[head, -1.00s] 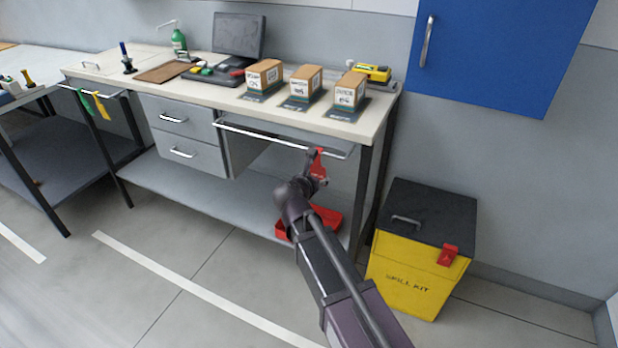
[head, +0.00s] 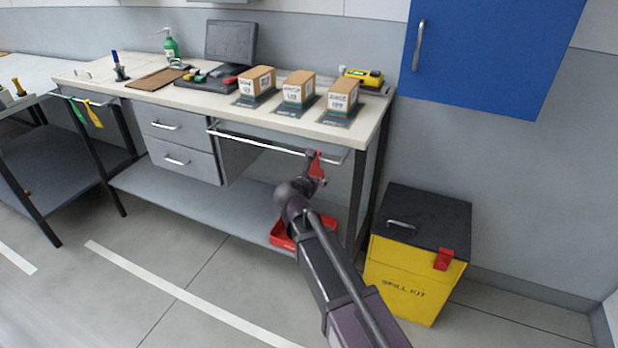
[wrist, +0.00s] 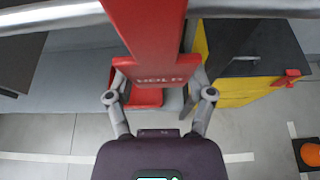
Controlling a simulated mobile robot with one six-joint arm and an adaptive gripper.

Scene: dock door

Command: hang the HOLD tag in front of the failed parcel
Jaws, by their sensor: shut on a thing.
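My gripper (head: 317,181) is shut on the red HOLD tag (head: 315,165), at the right part of the metal rail (head: 262,143) along the bench front. In the wrist view the tag (wrist: 146,30) stands between the fingers, its word HOLD facing the camera, and its upper part crosses in front of the rail (wrist: 50,16). I cannot tell whether it touches the rail. Three cardboard parcels stand on the bench: a left one (head: 257,82), a middle one (head: 299,89) and a right one (head: 342,96). Their labels are too small to read surely, so I cannot tell which failed.
A red bin (head: 283,236) lies on the lower shelf below my gripper. A yellow spill kit (head: 408,285) stands right of the bench. A blue cabinet (head: 490,50) hangs above it. Green and yellow tags (head: 92,115) hang at the far left. Floor in front is clear.

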